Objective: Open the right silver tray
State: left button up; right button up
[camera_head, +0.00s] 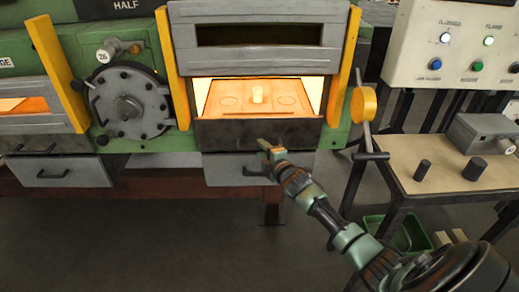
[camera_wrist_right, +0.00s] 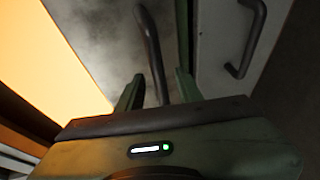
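The right silver tray (camera_head: 225,168) is a grey drawer front below the glowing furnace opening. It looks closed. Its dark handle (camera_head: 258,172) also shows in the right wrist view (camera_wrist_right: 246,40), to the right of my fingers. My right gripper (camera_head: 268,150) is in front of the dark panel (camera_head: 222,133) above this tray. In the wrist view its two fingers (camera_wrist_right: 158,90) are apart, with a dark bar handle (camera_wrist_right: 150,40) on the smoky grey panel between them. I cannot tell whether they touch it. My left gripper is out of view.
A left silver tray (camera_head: 90,171) sits under the other opening. The hot chamber (camera_head: 212,98) glows above my gripper and holds a bright billet (camera_head: 257,95). A side table (camera_head: 425,177) with dark cylinders stands right, under a control panel (camera_head: 440,25). The floor in front is clear.

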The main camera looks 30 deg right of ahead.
jog(key=shift+w+d+f, duration=0.1)
jog(key=shift+w+f, duration=0.05)
jog(key=shift+w, duration=0.5)
grip_shut()
dwell(1.0)
